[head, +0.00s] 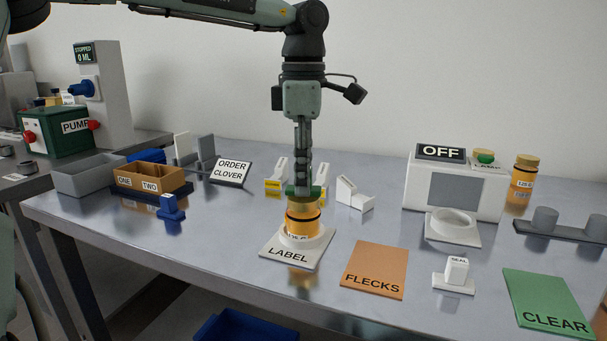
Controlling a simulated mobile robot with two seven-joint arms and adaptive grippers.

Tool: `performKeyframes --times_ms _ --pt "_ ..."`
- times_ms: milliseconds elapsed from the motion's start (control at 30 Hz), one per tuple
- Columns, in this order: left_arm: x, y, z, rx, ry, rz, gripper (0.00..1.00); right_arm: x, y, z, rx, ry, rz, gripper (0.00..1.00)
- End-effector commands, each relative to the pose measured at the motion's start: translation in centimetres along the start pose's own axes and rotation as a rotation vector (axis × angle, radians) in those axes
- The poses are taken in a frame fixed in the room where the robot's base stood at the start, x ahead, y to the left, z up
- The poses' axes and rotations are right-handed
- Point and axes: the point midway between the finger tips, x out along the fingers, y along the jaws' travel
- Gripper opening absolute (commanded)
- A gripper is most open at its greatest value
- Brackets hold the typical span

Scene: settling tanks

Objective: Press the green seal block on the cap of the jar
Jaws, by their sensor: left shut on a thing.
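An amber jar (303,222) with a tan cap stands upright in the white ring of the stand marked LABEL (290,254). My left gripper (304,186) points straight down above the jar and is shut on the green seal block (291,191). The block's ends show on both sides of the fingers. The block is right at the top of the cap and looks to be touching it, though the fingers hide part of the contact. My right gripper is not in view.
A white SEAL stand (456,274), an orange FLECKS mat (374,270) and a green CLEAR mat (546,302) lie to the right. Behind are a white box marked OFF (456,188) and another amber jar (522,182). An ONE/TWO tray (151,179) and ORDER CLOVER sign (231,171) stand left.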

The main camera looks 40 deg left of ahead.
Motion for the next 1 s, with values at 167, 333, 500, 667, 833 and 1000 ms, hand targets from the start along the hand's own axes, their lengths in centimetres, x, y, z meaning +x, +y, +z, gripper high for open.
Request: performKeyframes --times_ms 167,333,500,667,833,1000 --pt "0.09 0.0 0.0 0.0 0.0 0.0 0.0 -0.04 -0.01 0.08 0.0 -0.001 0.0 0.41" --pt "0.27 0.0 0.0 0.0 0.0 0.0 0.0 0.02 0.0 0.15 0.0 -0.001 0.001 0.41" --pt "0.44 0.0 0.0 0.0 0.0 0.0 0.0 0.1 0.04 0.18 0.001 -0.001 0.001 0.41" --pt "0.6 0.0 0.0 0.0 0.0 0.0 0.0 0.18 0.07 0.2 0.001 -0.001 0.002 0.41" --pt "0.57 -0.01 0.0 0.0 0.0 0.0 0.0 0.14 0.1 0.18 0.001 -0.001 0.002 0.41" --pt "0.58 -0.01 0.0 0.0 0.0 0.0 0.0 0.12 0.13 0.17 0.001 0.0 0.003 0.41"
